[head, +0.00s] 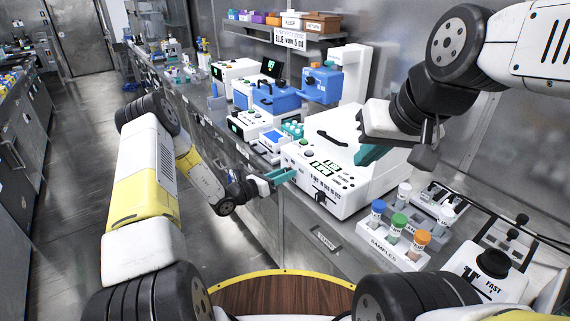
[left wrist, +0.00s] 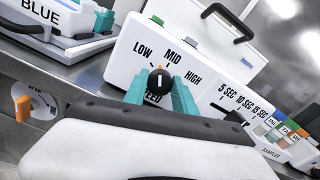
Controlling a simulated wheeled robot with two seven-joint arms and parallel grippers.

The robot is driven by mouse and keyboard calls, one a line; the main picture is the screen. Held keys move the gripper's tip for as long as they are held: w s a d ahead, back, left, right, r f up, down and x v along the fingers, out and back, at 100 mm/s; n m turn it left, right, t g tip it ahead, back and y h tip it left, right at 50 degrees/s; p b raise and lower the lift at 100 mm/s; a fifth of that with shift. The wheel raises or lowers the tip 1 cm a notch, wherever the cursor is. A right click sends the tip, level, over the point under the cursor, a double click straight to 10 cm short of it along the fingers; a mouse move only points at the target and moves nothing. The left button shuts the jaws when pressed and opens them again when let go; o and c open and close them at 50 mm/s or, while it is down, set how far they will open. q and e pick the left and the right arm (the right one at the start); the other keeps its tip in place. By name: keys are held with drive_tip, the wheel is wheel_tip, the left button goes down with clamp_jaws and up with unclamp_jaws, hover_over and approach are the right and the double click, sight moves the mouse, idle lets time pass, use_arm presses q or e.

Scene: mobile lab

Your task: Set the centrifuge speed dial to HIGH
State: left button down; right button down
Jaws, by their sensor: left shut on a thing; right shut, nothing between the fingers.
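The centrifuge (head: 345,165) is a white box with a dark lid handle on the bench. Its black speed dial (left wrist: 158,84) has an orange mark and a white line. The printed labels LOW, MID and HIGH arc above it. In the left wrist view the mark points straight up, between LOW and MID. My left gripper (head: 282,176) is at the front panel, its teal fingers shut on the dial from both sides; it also shows in the left wrist view (left wrist: 160,92). In the head view the dial is hidden. My right gripper (head: 370,155) is shut and empty above the centrifuge's right side.
A sample rack (head: 392,245) with capped tubes stands right of the centrifuge. A slider with second marks (left wrist: 238,103) is right of the dial. Blue and white machines (head: 272,98) stand further along the bench. An orange knob (left wrist: 22,108) is at lower left. The floor aisle is clear.

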use_arm(q)
drive_tip(key=shift+s+f+m, duration=0.1)
drive_tip(key=shift+m, duration=4.25)
drive_tip(key=shift+s+f+m, duration=0.1)
drive_tip(key=shift+m, duration=4.25)
drive_tip(key=c, duration=1)
unclamp_jaws()
drive_tip(key=shift+r, duration=0.1)
drive_tip(key=v, duration=0.7)
drive_tip(key=shift+s+a, duration=0.2)
drive_tip(key=shift+a, duration=0.1)
